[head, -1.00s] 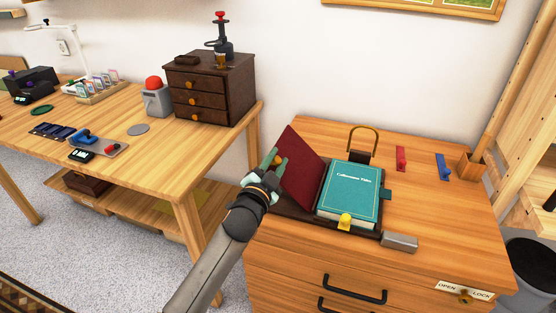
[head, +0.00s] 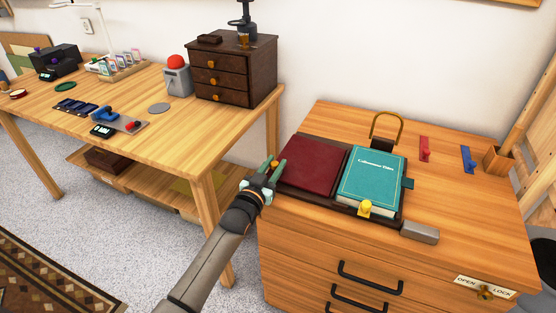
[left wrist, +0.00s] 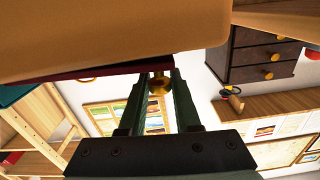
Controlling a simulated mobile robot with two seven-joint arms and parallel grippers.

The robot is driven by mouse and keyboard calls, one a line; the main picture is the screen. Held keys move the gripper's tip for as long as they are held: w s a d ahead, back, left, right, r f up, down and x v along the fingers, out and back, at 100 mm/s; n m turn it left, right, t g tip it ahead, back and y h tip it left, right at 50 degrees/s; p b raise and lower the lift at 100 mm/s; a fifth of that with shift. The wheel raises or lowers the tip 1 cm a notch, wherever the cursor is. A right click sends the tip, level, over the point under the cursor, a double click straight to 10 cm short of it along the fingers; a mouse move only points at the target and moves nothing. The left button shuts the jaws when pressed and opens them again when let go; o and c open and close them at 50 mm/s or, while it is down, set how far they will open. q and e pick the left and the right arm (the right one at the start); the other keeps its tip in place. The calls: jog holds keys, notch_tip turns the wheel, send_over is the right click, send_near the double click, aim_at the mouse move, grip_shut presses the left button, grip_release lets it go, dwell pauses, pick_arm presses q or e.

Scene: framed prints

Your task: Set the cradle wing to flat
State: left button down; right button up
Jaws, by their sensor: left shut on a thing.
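The dark red cradle wing (head: 311,166) lies about flat on the left side of the dark cradle (head: 334,204). A teal book (head: 371,182) lies on the cradle's right side. My left gripper (head: 268,175) is at the wing's left edge, shut on its small brass knob (head: 275,163). The left wrist view shows the knob (left wrist: 159,85) between the two fingers, with the wing's dark red edge (left wrist: 105,72) just beyond. My right gripper is in neither view.
A yellow knob (head: 365,208) sits at the cradle's front and a grey block (head: 420,232) at its front right. A brass loop (head: 388,128) stands behind the book. Red (head: 424,149) and blue (head: 468,158) pieces are farther right. A workbench (head: 190,130) stands to the left.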

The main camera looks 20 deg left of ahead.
pick_arm(q)
jog(key=shift+a+f+n, duration=0.1)
jog(key=shift+f+n, duration=0.2)
jog(key=shift+f, duration=0.35)
jog(key=c, duration=0.6)
grip_release()
jog(key=shift+c, duration=0.2)
jog(key=s+p, duration=0.2)
jog(key=s, duration=1)
jog(key=shift+s+a, duration=0.25)
